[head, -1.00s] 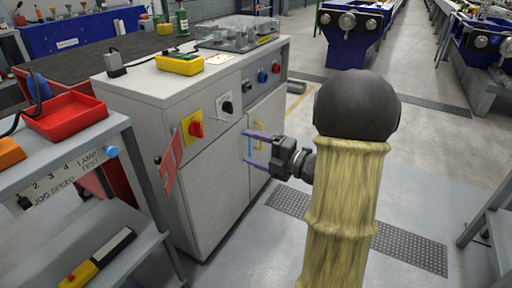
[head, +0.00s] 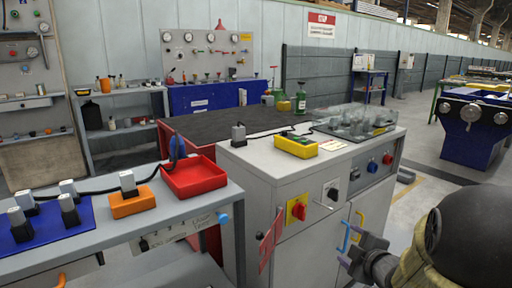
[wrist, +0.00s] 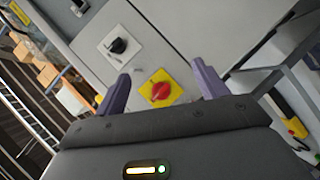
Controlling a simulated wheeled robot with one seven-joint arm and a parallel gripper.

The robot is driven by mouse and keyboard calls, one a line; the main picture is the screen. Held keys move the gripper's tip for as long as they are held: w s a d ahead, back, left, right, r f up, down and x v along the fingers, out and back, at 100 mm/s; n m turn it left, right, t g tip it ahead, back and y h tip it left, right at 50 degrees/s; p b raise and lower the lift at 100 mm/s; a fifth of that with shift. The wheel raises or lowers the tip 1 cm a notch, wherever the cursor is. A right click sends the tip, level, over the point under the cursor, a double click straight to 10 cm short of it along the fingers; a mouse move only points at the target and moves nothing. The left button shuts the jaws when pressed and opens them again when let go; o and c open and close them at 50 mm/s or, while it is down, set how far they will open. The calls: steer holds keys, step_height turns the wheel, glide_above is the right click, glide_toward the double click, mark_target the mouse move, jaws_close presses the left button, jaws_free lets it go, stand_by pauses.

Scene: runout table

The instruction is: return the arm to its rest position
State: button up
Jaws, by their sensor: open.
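My gripper (head: 347,245) is at the lower right of the head view, in front of the grey control cabinet (head: 262,190). Its two purple fingers are apart with nothing between them. In the wrist view my gripper (wrist: 162,88) shows open and empty, with a red knob on a yellow plate (wrist: 161,89) beyond the gap. Much of my arm is out of frame.
A grey bench (head: 215,190) with a red tray (head: 194,177) and an orange box (head: 133,203) stands left. Open floor (head: 425,195) lies right of the cabinet.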

steer(key=s+a+f+m+g+h+p, duration=0.1)
steer(key=s+a+f+m+g+p, duration=0.1)
steer(key=s+a+m+g, duration=0.6)
steer(key=s+a+f+m+g+h+p, duration=0.1)
steer(key=s+a+f+m+g+p, duration=0.15)
steer(key=s+m, duration=0.65)
step_height(320, 180, up, 38)
steer(key=s+n+p, duration=0.1)
steer(key=n+p, duration=0.1)
steer(key=p, duration=3.5)
steer(key=shift+s+d+f, duration=0.15)
steer(key=shift+s+d, duration=0.15)
steer(key=shift+s, duration=0.1)
steer(key=shift+g, duration=0.25)
